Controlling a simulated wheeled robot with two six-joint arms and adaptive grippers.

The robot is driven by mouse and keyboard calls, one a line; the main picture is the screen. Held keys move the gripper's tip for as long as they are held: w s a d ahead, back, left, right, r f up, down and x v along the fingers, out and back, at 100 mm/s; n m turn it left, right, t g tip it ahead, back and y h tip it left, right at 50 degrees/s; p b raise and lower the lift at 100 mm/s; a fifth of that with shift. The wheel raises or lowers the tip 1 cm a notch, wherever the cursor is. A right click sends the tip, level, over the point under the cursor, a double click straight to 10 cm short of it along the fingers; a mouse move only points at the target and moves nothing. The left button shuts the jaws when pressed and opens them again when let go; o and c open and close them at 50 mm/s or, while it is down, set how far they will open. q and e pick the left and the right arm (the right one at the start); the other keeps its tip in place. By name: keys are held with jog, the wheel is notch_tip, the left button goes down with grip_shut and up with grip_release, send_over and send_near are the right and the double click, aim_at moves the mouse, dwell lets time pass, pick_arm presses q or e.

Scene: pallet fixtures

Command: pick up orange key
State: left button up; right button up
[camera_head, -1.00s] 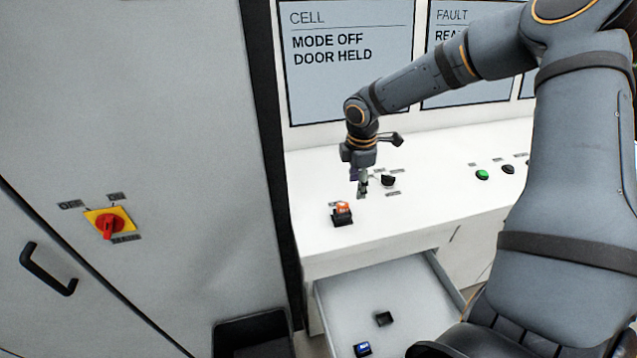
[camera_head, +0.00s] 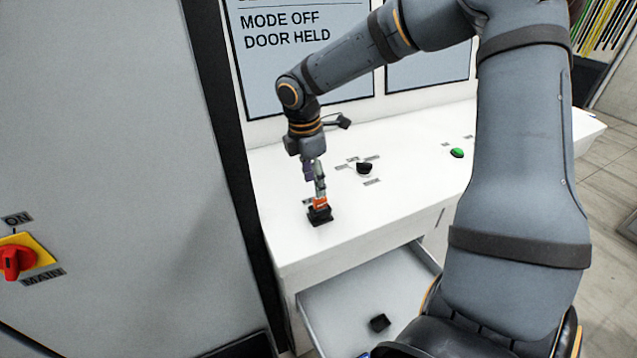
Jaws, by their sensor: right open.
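The orange key (camera_head: 320,203) sits upright in a black holder (camera_head: 320,216) near the front left of the white console top. My right gripper (camera_head: 320,196) points down right at the key, its fingertips at the key's upper part and partly covering it. The gripper is open. Whether a finger touches the key cannot be told. My left gripper is not in view.
A black selector knob (camera_head: 364,168) and a green button (camera_head: 457,153) stand on the console (camera_head: 400,198). An open drawer (camera_head: 350,290) below holds a small black block (camera_head: 380,323). A grey cabinet with a red switch (camera_head: 18,261) stands at left.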

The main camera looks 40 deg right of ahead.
aim_at(320, 199)
jog(key=shift+s+f+b, duration=0.2)
jog(key=shift+f+b, duration=0.1)
jog(key=shift+f, duration=0.15)
jog(key=shift+s+d+r, duration=0.1)
jog(key=shift+s, duration=0.05)
notch_tip(320, 199, down, 2)
jog(key=b, duration=0.4)
jog(key=shift+d, duration=0.15)
jog(key=shift+d+f, duration=0.15)
jog(key=shift+f, duration=0.05)
jog(key=shift+d+f+p, duration=0.15)
jog(key=shift+f+p, duration=0.05)
jog(key=shift+f, duration=0.4)
jog(key=shift+d+f+p, duration=0.15)
jog(key=shift+f+p, duration=0.05)
jog(key=shift+f, duration=0.35)
jog(key=shift+w+d+f, duration=0.1)
jog(key=shift+w+f, duration=0.05)
jog(key=shift+w, duration=0.05)
jog(key=shift+s, duration=0.1)
jog(key=c, duration=0.4)
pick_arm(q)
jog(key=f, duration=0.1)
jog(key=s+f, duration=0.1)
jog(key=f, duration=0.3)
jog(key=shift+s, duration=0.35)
pick_arm(e)
grip_shut()
